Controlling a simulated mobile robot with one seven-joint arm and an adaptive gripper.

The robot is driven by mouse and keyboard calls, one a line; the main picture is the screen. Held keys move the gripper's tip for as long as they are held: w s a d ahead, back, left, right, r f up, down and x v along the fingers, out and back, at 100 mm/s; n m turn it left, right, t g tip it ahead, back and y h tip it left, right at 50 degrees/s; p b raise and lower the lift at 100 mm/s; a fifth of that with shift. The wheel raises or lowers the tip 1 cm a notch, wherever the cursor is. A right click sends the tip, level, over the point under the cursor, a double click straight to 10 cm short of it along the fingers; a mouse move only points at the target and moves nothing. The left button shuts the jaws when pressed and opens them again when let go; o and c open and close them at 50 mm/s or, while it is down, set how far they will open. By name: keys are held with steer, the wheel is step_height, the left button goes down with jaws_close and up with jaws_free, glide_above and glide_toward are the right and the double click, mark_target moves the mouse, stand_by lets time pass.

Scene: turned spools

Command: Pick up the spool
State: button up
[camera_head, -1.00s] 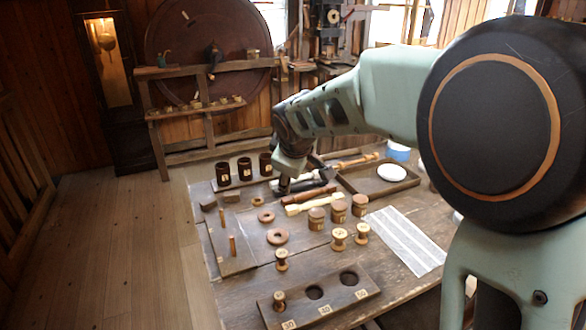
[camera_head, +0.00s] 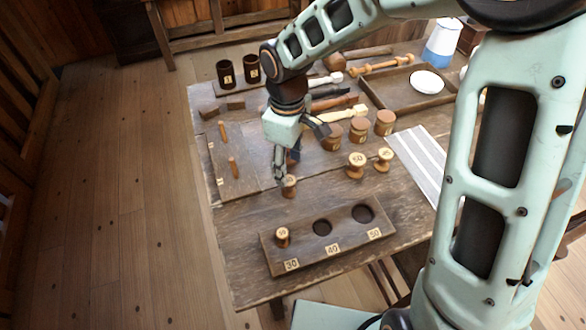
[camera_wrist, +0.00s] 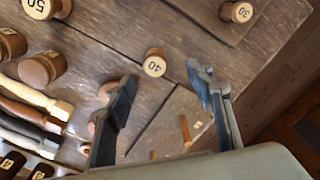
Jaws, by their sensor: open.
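A small wooden spool marked 40 (camera_wrist: 155,62) stands upright on the table, and it also shows in the head view (camera_head: 289,187). My gripper (camera_head: 284,172) is open just above and behind this spool, pointing down. In the wrist view, my gripper's (camera_wrist: 162,78) fingers are spread to either side, with the spool's top showing near the gap between their tips. Nothing is held. Another spool, marked 30 (camera_head: 282,237), stands in a dark holder (camera_head: 333,257) with two empty holes. Two more spools stand to the right, one marked 50 (camera_head: 356,164) and a similar one (camera_head: 384,159).
Several lidded wooden pots (camera_head: 358,129) stand behind the right spools. A board with two pegs (camera_head: 234,167) lies to the left. A striped cloth (camera_head: 418,160) and a tray with a white dish (camera_head: 426,82) are at the right. The table between spool 40 and the holder is clear.

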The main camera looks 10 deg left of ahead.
mark_target(288, 185)
steer(key=shift+w+f, duration=0.15)
steer(key=shift+f, duration=0.1)
step_height(288, 185, down, 5)
steer(key=shift+f+b, duration=0.1)
steer(key=shift+b, duration=0.3)
steer(key=shift+w+a+f, duration=0.15)
steer(key=shift+w+f, duration=0.05)
steer(key=shift+f, duration=1.1)
steer(key=shift+w+a+f, duration=0.1)
steer(key=shift+w+f, duration=0.1)
steer(key=shift+f, duration=1.05)
steer(key=shift+c, duration=0.7)
steer(key=c, duration=0.9)
steer(key=shift+c, duration=0.2)
steer(key=shift+r, duration=0.1)
